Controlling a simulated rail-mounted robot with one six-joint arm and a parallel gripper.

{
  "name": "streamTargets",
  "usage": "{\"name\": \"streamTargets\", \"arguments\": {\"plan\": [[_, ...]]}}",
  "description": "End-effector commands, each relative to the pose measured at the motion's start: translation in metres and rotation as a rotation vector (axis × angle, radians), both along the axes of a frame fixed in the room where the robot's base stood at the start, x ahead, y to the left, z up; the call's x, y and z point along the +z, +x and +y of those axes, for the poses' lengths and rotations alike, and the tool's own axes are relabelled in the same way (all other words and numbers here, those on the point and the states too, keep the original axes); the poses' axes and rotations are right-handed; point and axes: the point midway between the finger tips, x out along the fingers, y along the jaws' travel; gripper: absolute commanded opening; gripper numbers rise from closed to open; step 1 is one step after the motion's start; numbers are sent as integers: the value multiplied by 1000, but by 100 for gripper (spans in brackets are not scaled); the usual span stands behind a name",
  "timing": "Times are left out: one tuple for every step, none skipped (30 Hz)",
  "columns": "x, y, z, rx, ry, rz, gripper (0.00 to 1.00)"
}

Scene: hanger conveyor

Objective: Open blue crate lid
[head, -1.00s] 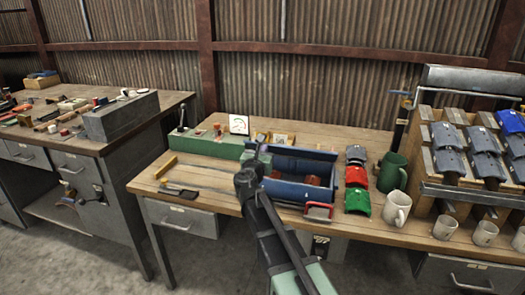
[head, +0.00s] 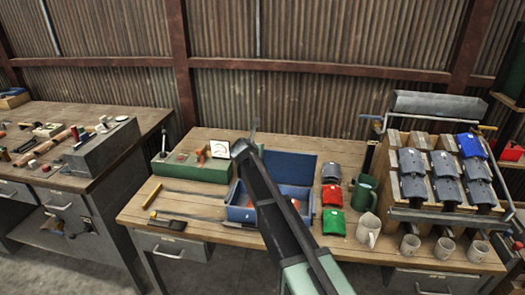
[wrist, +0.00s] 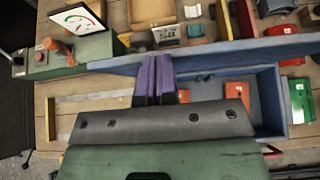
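The blue crate (head: 240,214) stands on the wooden bench, partly hidden behind my arm. Its blue lid (head: 292,168) stands raised along the back, so the crate is open at the top. In the wrist view the crate (wrist: 277,105) shows its inside, and the lid (wrist: 225,54) is a narrow blue strip across the top. My gripper (wrist: 157,62) has two purple fingers side by side, closed together, with tips overlapping the lid strip. I cannot tell whether they touch it; nothing shows held between them. The head view hides the fingers behind the arm.
Red items (wrist: 238,93) lie in the crate. A green box with a gauge (head: 219,150) stands left. Grey, red and green pieces (head: 333,222) and a green mug (head: 364,193) stand right. A rack with grey pieces (head: 413,187) is farther right.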

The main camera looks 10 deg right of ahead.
Motion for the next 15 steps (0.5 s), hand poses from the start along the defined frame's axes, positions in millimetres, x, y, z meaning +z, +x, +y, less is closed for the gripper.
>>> {"name": "streamTargets", "arguments": {"plan": [[2,6,-1,0,0,-1,0],[2,8,-2,0,0,-1,0],[2,11,-3,0,0,-1,0],[3,13,-4,0,-1,-2,0],[3,14,-4,1,-1,-2,0],[3,16,-5,0,-1,-2,0],[4,17,-6,0,-1,-2,0],[4,18,-6,0,-1,-3,0],[4,19,-7,0,-1,-3,0],[4,20,-7,0,-1,-3,0],[4,20,-7,0,-1,-3,0],[4,21,-8,0,-1,-3,0],[4,21,-8,0,-1,-3,0],[4,21,-8,0,-1,-3,0],[4,21,-8,0,-1,-3,0]]}}
